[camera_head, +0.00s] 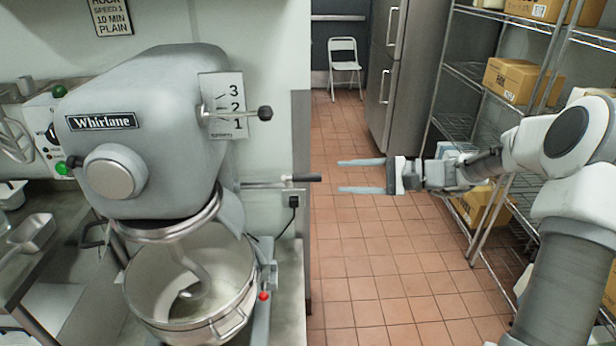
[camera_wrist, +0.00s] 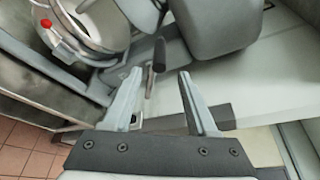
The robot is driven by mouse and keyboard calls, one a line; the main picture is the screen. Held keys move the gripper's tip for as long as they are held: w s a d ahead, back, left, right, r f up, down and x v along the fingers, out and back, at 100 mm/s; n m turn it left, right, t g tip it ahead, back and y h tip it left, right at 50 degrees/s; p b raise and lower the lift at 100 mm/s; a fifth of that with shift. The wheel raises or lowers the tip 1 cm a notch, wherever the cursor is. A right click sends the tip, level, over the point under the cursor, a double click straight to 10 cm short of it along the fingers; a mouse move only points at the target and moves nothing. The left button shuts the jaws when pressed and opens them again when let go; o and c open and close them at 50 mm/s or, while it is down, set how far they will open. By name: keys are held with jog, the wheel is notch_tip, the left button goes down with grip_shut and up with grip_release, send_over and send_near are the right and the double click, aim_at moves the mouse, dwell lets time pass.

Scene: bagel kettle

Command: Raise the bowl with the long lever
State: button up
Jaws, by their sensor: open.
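The grey mixer (camera_head: 150,150) stands at the left in the head view. Its steel bowl (camera_head: 148,280) sits below the head, with the dough hook hanging into it. The bowl also shows at the upper left of the wrist view (camera_wrist: 82,42). The long lever (camera_head: 305,178) is a thin rod with a black grip, sticking out nearly level from the mixer's right side. My gripper (camera_head: 340,176) is open and empty, pointing left at the grip's end. In the wrist view the black grip (camera_wrist: 159,54) shows between and beyond the fingertips, apart from both fingers.
A shorter black-knobbed lever (camera_head: 264,113) sits above, on a plate marked 1 to 3. A wall edge stands just behind the long lever. A wire shelf with boxes (camera_head: 515,80) is at the right. The tiled floor (camera_head: 370,260) between is clear.

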aim_at(308, 178)
jog(key=x, duration=1)
grip_shut()
jog(key=shift+f, duration=0.1)
dwell(1.1)
